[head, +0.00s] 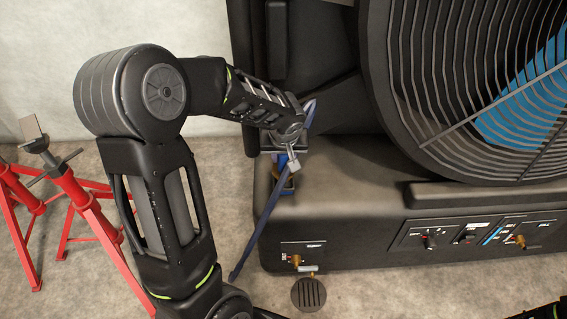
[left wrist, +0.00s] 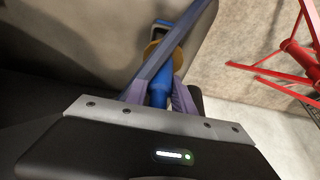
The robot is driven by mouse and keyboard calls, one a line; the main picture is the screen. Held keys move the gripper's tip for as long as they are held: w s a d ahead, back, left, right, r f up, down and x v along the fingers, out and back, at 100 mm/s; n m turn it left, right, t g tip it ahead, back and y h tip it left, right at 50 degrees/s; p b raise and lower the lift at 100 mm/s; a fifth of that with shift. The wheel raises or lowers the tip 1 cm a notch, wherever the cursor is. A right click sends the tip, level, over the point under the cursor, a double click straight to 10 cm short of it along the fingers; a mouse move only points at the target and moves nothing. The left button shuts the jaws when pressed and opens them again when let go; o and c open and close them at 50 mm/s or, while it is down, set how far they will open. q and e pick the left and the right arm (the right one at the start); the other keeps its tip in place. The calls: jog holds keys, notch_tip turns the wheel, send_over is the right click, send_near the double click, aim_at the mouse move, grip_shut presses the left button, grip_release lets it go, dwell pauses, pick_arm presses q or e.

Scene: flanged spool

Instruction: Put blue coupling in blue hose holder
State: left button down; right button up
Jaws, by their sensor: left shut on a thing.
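My left gripper (head: 284,152) is at the left end of the black machine, pointing down. It is shut on the blue coupling, whose blue body (left wrist: 158,92) shows between the two purple-grey fingers in the left wrist view. A brass-coloured ring (left wrist: 151,54) sits just beyond the fingertips, in line with the coupling. A dark holder with a blue edge (left wrist: 159,30) lies beyond the ring, partly hidden by the hose. I cannot tell whether the coupling touches the holder. The dark blue hose (head: 262,215) slants past the gripper. My right gripper is out of view.
The black machine (head: 350,185) has a large caged fan (head: 470,90) and a front panel with knobs (head: 480,236). Red stands (head: 85,200) are on the floor at the left. A floor drain (head: 309,294) lies in front of the machine.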

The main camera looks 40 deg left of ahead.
aim_at(284, 165)
pick_arm(q)
jog(key=shift+f, duration=1.7)
jog(key=shift+f+b, duration=0.1)
jog(key=shift+b, duration=0.25)
jog(key=c, duration=1.5)
grip_release()
jog(key=shift+s+f, duration=0.1)
jog(key=shift+c, duration=0.2)
jog(key=o, duration=0.5)
jog(key=shift+c, duration=0.2)
